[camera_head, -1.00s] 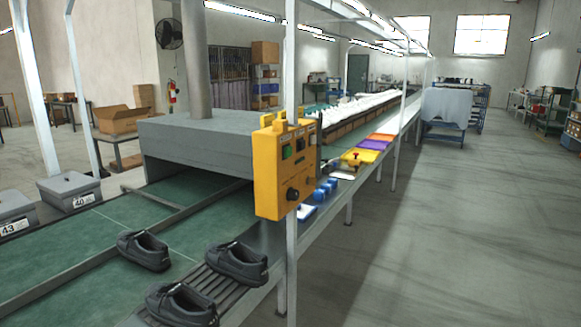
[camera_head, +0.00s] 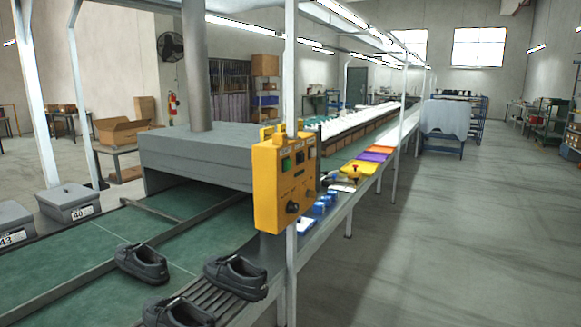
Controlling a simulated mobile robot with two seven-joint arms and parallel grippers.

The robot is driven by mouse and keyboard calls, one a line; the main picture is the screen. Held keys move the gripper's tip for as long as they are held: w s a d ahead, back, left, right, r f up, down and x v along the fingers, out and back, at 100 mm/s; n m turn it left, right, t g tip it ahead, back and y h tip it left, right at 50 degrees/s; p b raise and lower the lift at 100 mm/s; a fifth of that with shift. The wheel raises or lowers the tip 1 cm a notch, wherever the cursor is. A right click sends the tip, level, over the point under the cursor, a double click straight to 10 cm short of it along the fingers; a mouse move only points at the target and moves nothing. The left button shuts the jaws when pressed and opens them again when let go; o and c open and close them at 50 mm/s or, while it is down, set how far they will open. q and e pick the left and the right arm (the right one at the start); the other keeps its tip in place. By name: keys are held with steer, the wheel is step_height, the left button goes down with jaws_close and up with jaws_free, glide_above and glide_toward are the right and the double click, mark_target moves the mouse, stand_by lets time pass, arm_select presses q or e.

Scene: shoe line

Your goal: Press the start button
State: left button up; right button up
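A yellow control box (camera_head: 270,200) is mounted on a grey post beside the conveyor, near the middle of the head view. Its right-hand face carries a green button (camera_head: 299,158), a red button (camera_head: 311,152), smaller controls below and a black knob (camera_head: 292,207). Labels are too small to read, so I cannot tell which one is marked start. Neither of my grippers shows in this view.
Dark shoes (camera_head: 236,275) sit on the slatted rack and green conveyor belt (camera_head: 70,280) in front. A grey tunnel housing (camera_head: 195,158) spans the belt. Grey lidded boxes (camera_head: 70,203) line the left. Coloured trays (camera_head: 366,163) lie along the side shelf. The floor (camera_head: 450,240) at right is clear.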

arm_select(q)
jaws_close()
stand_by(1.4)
